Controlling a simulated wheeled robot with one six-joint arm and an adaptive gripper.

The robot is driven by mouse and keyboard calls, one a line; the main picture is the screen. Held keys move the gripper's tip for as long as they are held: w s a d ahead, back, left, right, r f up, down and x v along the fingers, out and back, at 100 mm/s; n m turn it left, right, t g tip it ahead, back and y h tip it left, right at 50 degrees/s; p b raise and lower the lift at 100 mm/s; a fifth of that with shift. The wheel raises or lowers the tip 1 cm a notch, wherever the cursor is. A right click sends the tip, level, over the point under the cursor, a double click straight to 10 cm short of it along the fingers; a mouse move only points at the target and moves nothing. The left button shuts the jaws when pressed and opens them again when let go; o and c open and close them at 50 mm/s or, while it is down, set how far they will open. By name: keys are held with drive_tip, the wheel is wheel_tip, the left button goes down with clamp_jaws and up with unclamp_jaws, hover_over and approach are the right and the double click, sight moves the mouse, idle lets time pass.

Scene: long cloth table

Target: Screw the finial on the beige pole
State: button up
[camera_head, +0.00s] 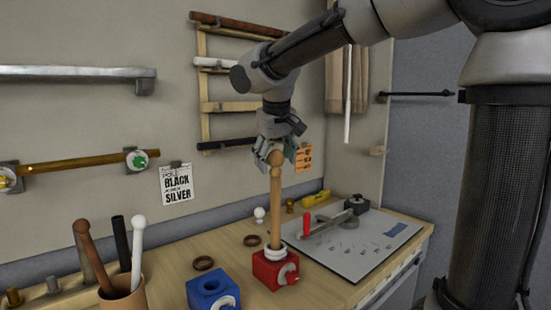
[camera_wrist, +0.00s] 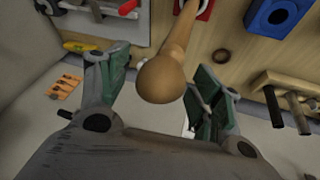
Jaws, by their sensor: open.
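The beige pole (camera_head: 275,205) stands upright in a red clamp block (camera_head: 268,267) on the bench. A round tan finial (camera_head: 275,158) sits at its top; it also shows large in the wrist view (camera_wrist: 165,79). I cannot tell how tightly it is seated. My gripper (camera_head: 277,149) is open and points down over the pole's top. In the wrist view its two green-padded fingers stand on either side of the finial, with visible gaps. The pole runs away from the finial toward the red block in that view.
A blue block (camera_head: 213,290) stands left of the red one. A cup (camera_head: 122,300) holds several poles at the front left. A grey board (camera_head: 350,245) with a red-handled tool lies right. A white knob (camera_head: 259,213) and a ring (camera_head: 203,263) lie nearby. Wall racks are behind.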

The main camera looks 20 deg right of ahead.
drive_tip(key=n+y, duration=0.1)
drive_tip(key=n, duration=0.1)
drive_tip(key=shift+d+n, duration=0.1)
drive_tip(key=shift+n, duration=0.2)
drive_tip(key=n+y, duration=0.2)
drive_tip(key=n, duration=0.2)
drive_tip(key=shift+n, duration=0.4)
drive_tip(key=n+g+y, duration=0.1)
drive_tip(key=n+y, duration=0.1)
drive_tip(key=n, duration=0.3)
drive_tip(key=shift+w, duration=0.1)
drive_tip(key=n+g, duration=0.1)
drive_tip(key=n, duration=0.1)
drive_tip(key=shift+n+y, duration=0.3)
